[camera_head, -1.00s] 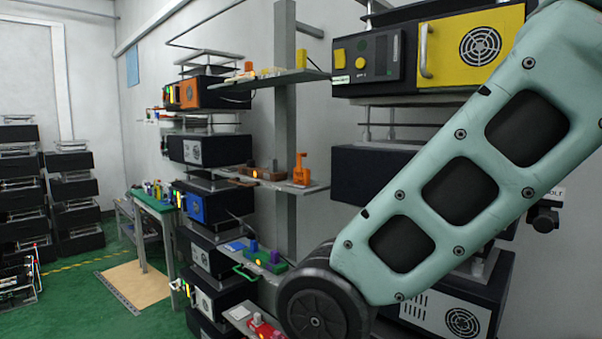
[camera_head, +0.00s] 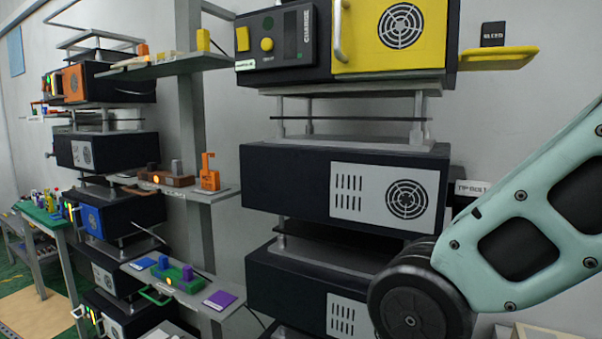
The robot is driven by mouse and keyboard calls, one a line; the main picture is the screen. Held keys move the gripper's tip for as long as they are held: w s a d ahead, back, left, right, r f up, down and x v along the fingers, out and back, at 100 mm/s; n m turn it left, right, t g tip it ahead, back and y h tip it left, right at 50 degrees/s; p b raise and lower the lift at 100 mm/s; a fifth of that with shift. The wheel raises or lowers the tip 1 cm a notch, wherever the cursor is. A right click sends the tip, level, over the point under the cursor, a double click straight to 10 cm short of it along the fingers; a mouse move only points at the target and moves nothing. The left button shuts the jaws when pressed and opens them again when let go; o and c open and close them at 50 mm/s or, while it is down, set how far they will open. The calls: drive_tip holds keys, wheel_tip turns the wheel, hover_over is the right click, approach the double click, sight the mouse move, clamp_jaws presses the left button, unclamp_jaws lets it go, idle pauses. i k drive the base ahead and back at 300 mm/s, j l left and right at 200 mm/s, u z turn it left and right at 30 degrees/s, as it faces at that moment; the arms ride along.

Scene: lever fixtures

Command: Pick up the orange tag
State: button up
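No orange piece is clearly readable as the tag. A small orange upright piece (camera_head: 209,172) with a hook-like top stands on the right end of the middle grey shelf (camera_head: 190,194); I cannot tell whether it is the orange tag. A flat purple tag-like plate (camera_head: 220,300) lies on the lower shelf, right of a green lever fixture (camera_head: 172,275). My arm crosses the lower right of the picture, well right of these shelves. My gripper is out of view.
A stack of black boxes (camera_head: 290,185) stands in the centre, topped by a yellow-fronted unit (camera_head: 390,38) with a handle. A yellow shelf (camera_head: 497,58) juts out at its right. An orange-fronted box (camera_head: 75,84) stands at the left. Green floor shows at lower left.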

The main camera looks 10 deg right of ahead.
sight(209, 179)
drive_tip(key=i+j+z, duration=0.15)
drive_tip(key=j+z, duration=0.35)
drive_tip(key=i+j+z, duration=0.15)
drive_tip(key=j+z, duration=0.15)
drive_tip(key=z, duration=0.2)
drive_tip(key=j+z, duration=0.95)
drive_tip(key=k+l, duration=0.05)
